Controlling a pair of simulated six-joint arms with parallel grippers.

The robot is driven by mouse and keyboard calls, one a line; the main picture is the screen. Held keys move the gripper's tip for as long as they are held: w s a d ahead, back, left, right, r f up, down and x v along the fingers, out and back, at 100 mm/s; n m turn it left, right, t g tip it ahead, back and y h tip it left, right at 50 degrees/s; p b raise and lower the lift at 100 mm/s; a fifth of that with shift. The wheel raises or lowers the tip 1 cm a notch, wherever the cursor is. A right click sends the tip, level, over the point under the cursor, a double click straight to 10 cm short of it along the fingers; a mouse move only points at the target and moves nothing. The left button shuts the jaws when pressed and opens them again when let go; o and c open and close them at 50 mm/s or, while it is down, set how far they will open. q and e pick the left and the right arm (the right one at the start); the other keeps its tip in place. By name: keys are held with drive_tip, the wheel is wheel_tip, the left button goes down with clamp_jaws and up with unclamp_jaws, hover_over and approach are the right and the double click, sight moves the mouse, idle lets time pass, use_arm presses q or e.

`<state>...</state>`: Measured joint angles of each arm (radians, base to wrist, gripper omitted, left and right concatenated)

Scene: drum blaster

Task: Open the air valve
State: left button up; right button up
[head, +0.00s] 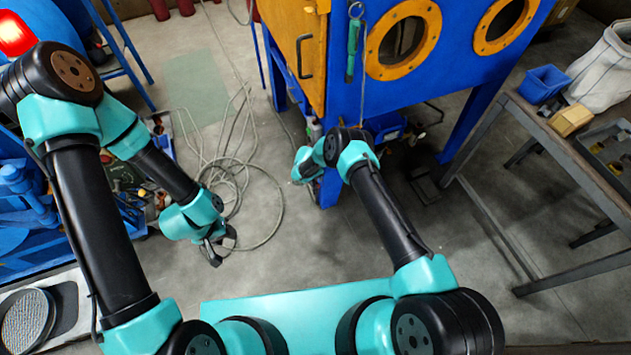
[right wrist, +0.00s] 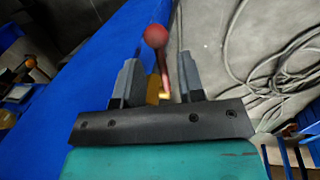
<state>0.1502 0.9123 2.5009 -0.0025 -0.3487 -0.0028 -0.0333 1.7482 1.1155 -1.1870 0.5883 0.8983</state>
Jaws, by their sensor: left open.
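The air valve shows in the right wrist view as a lever with a red ball knob (right wrist: 155,37) and a yellow part at its base, beside a blue surface. My right gripper (right wrist: 160,75) is open, with the lever between its two spread fingers as seen from the wrist. I cannot tell if either finger touches it. In the head view the right wrist is low beside the blue cabinet's near leg, and the valve cannot be made out there. My left gripper (head: 220,248) is open and empty above the floor, left of the cabinet.
The blue blasting cabinet (head: 345,100) has orange-ringed ports and an orange door. A grey hose (head: 262,232) lies coiled on the floor near my left gripper. A workbench (head: 560,140) with a blue bin stands at the right. Open floor lies between bench and cabinet.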

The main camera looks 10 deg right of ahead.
drive_tip(key=shift+d+f, duration=0.15)
drive_tip(key=shift+f, duration=0.7)
clamp_jaws()
